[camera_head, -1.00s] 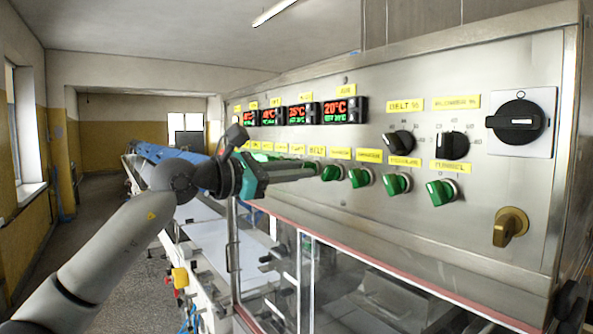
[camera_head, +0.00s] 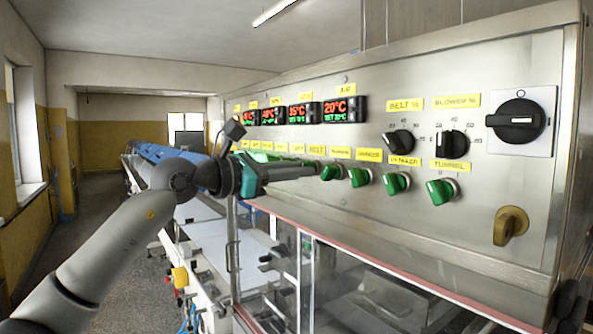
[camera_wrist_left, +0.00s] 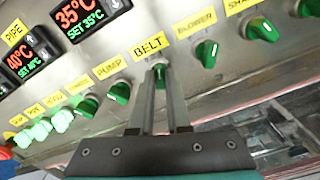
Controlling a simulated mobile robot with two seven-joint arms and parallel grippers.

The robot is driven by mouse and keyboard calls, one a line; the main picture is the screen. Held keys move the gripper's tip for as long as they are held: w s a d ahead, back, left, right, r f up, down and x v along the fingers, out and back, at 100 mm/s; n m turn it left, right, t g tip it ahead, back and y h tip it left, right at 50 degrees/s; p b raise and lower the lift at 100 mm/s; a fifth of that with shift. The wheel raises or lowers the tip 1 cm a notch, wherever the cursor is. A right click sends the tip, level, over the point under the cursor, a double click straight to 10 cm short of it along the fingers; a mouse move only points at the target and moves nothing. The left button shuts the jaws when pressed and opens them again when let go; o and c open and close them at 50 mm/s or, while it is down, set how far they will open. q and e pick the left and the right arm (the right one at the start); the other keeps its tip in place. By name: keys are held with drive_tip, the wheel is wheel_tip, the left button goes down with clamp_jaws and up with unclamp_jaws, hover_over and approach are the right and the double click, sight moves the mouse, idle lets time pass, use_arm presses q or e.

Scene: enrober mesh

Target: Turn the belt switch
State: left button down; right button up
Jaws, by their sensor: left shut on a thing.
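The belt switch (camera_wrist_left: 160,76) is a green knob under the yellow BELT label (camera_wrist_left: 150,45) in the left wrist view. My left gripper (camera_wrist_left: 160,80) is shut on it, with one finger on each side of the knob. The fingers hide most of the knob, so its exact angle is hard to tell. In the head view my left gripper (camera_head: 316,172) reaches the panel just below the BELT label (camera_head: 317,145). My right gripper is not in view.
Similar green knobs flank the belt switch: the pump knob (camera_wrist_left: 119,92) and the blower knob (camera_wrist_left: 206,52). Temperature displays (camera_head: 345,109) sit above. Black dials (camera_head: 452,143), a large black rotary switch (camera_head: 516,120) and a brass-coloured handle (camera_head: 510,226) are further right on the steel panel.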

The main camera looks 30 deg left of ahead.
use_arm(q)
drive_tip(key=n, duration=1)
idle(0.8)
drive_tip(key=c, duration=0.9)
unclamp_jaws()
drive_tip(key=b+v, duration=1.1)
drive_tip(key=v, duration=0.4)
drive_tip(key=shift+s, duration=0.15)
